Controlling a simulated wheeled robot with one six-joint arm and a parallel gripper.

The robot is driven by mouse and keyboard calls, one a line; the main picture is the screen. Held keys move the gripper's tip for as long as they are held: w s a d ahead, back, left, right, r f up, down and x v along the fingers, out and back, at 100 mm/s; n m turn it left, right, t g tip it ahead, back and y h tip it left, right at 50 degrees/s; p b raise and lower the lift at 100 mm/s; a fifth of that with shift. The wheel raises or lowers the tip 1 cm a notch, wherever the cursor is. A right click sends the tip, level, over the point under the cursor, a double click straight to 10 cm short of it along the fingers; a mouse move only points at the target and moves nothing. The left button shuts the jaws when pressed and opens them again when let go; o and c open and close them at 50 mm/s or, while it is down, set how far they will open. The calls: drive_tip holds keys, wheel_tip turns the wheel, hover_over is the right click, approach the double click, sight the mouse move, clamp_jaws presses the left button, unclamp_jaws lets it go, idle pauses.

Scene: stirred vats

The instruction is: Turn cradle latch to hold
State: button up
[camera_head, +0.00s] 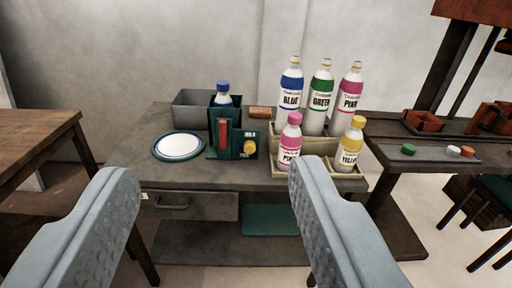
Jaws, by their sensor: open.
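A dark green cradle (237,143) stands on the grey workbench, with a small blue-capped bottle (223,95) upright in it. A red upright bar (222,132), possibly the latch, is on its front face, with a yellow knob (250,146) to its right. Small marks by the knob are too small to read. My gripper (208,180) is open and empty, its two grey fingers in the foreground on either side of the cradle in the picture. The fingers are apart from the cradle and well short of it.
A white plate (180,146) lies left of the cradle, and a grey bin (190,109) stands behind. Several labelled bottles stand right, in and around a beige tray (269,157). A wooden table (38,139) is at left; a bench with small caps (408,149) is at right.

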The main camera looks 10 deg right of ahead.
drive_tip(key=w+d+f+n, duration=0.15)
drive_tip(key=w+f, duration=0.45)
drive_tip(key=w, duration=0.6)
drive_tip(key=n+h, duration=0.2)
drive_tip(key=n, duration=0.4)
approach(250, 150)
drive_tip(key=shift+t, duration=0.3)
drive_tip(key=w, duration=0.5)
drive_tip(key=w+d, duration=0.1)
drive_tip(key=w, duration=0.2)
drive_tip(key=shift+w+f, duration=0.2)
drive_tip(key=shift+w, duration=0.05)
drive_tip(key=c, duration=1)
